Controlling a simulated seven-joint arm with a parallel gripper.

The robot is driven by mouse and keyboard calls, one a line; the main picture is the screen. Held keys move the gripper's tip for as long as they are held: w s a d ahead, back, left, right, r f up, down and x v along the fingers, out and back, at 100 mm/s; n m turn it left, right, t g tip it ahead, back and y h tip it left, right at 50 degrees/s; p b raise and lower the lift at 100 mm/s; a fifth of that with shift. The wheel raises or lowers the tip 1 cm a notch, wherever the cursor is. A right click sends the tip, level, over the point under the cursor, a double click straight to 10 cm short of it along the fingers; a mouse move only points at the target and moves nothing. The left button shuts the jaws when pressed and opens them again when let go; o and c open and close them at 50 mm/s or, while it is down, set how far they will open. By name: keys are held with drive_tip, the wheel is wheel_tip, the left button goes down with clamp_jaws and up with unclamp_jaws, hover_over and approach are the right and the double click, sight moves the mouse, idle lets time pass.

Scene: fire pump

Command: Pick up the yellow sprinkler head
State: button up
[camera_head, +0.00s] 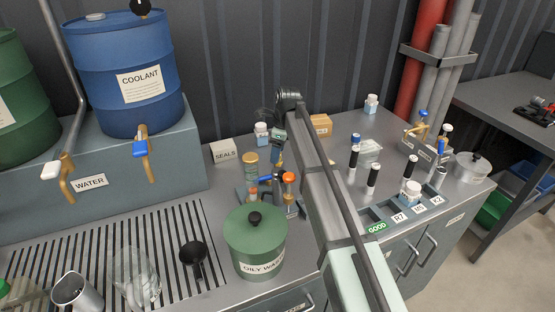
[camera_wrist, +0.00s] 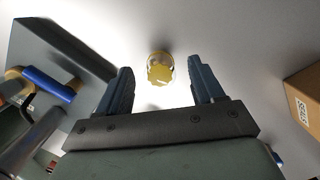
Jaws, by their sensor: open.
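The yellow sprinkler head (camera_wrist: 160,72) lies in the wrist view on the pale grey worktop. It shows as a small yellow toothed piece with a paler frame around its upper part. In the picture it lies between the tips of my gripper (camera_wrist: 160,66), whose two dark fingers are open and empty. I cannot tell how far below the fingertips it is. In the head view my gripper (camera_head: 278,150) points down over the bench behind the valve assembly. I cannot make out the sprinkler head there.
A grey block and a blue-handled valve (camera_wrist: 48,84) are close on the left in the wrist view. A cardboard box (camera_wrist: 304,95) is at the right. In the head view, the green oily waste can (camera_head: 255,240) and SEALS box (camera_head: 224,151) stand nearby.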

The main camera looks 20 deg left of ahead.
drive_tip(key=f, duration=0.3)
drive_tip(key=shift+a+f, duration=0.2)
drive_tip(key=shift+f, duration=0.05)
drive_tip(key=c, duration=1.1)
drive_tip(key=shift+c, duration=0.2)
drive_tip(key=shift+r, duration=0.15)
